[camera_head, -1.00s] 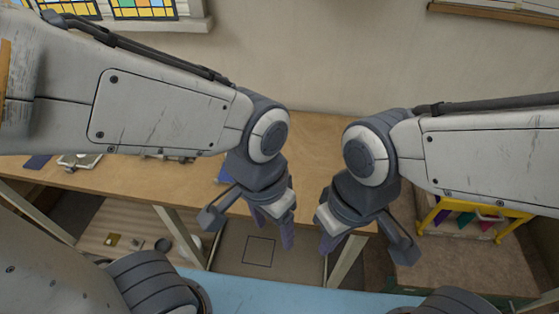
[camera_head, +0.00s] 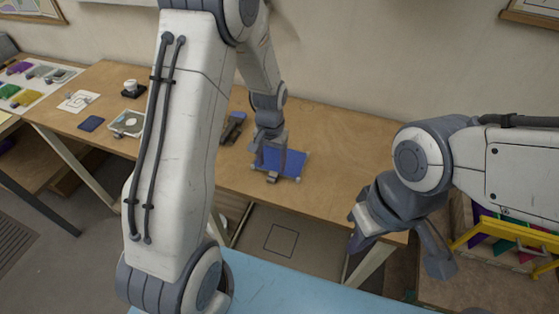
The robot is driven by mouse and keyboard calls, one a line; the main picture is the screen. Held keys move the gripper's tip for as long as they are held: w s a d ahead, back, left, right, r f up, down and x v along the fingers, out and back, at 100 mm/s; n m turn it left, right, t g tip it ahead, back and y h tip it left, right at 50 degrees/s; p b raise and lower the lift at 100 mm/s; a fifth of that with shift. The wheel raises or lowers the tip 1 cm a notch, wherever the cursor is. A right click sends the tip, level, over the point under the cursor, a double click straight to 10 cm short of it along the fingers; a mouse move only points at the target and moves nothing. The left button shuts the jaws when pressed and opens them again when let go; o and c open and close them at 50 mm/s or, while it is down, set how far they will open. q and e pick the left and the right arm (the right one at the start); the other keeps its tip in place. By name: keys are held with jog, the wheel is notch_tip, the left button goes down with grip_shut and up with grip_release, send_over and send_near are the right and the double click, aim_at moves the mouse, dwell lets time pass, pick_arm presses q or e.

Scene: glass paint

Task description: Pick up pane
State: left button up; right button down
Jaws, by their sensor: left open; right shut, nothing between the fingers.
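A blue pane (camera_head: 293,162) lies flat on the wooden table near its front edge, with small pale pieces at some of its corners. My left gripper (camera_head: 268,168) reaches down over the left part of the pane with its fingers open. It hides part of the pane, and I cannot tell whether the fingers touch it. My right gripper (camera_head: 358,238) is shut and empty, in front of the table to the right of the pane. A smaller dark blue square (camera_head: 91,123) lies further left on the table.
A dark object (camera_head: 233,127) stands just left of the pane. A clear-sided tray (camera_head: 127,124) and a white sheet (camera_head: 78,101) lie further left. A yellow rack (camera_head: 500,238) with coloured panes stands at the lower right. The table right of the pane is clear.

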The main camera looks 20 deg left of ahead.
aim_at(273, 176)
pick_arm(q)
notch_tip(273, 176, down, 4)
jog(key=shift+w+f+p, duration=0.1)
jog(key=shift+f+p, duration=0.15)
jog(key=shift+p, duration=0.6)
jog(key=shift+f, duration=0.6)
grip_shut()
